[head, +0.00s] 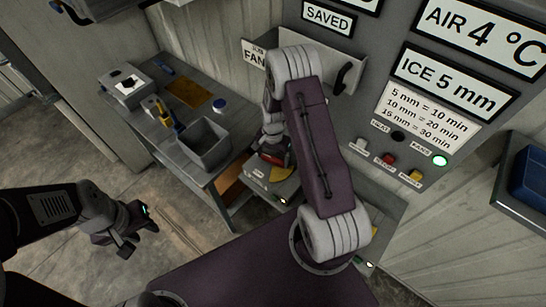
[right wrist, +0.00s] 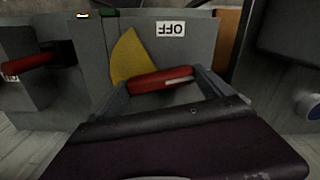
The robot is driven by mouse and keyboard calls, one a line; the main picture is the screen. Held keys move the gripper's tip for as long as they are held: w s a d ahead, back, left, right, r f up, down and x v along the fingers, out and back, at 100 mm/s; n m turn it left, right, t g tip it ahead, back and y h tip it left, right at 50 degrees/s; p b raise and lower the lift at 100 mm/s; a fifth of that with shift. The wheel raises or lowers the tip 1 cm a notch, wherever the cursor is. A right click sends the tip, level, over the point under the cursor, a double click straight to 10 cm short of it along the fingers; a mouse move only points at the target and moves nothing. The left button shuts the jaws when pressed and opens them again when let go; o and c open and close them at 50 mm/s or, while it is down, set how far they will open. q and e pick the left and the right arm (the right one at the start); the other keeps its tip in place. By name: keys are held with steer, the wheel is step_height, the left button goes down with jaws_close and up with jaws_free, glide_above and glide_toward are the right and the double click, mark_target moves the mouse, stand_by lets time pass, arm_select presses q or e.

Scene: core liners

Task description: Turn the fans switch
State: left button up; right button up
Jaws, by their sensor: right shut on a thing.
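The fans switch is a grey box (right wrist: 190,45) with a red handle (right wrist: 160,80), a yellow quarter plate and an upside-down "OFF" label (right wrist: 170,28). My right gripper (right wrist: 165,84) is shut on the red handle, with one finger on either side. In the head view the switch box (head: 284,186) is low beside the wall panel, and my right arm hides much of it. My left gripper (head: 140,241) is open and empty over the floor at the left.
A second red handle (right wrist: 30,63) is at the left in the right wrist view. A metal bench (head: 160,92) with a grey bin (head: 204,146) and tools stands left of my right arm. The wall panel (head: 385,85) with signs and buttons is at the right. The floor at left is clear.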

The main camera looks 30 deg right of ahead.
mark_target(273, 158)
steer(key=n, duration=0.4)
steer(key=shift+w+n, duration=0.15)
steer(key=shift+n, duration=0.15)
steer(key=n, duration=0.3)
steer(key=shift+d+r+n+b, duration=0.1)
steer(key=shift+n+b, duration=0.2)
steer(key=shift+n, duration=0.1)
steer(key=n, duration=0.3)
steer(key=shift+w+n, duration=0.1)
steer(key=shift+n, duration=1.9)
steer(key=o, duration=1.8)
step_height(273, 158, up, 9)
steer(key=b, duration=0.1)
steer(key=shift+b, duration=0.3)
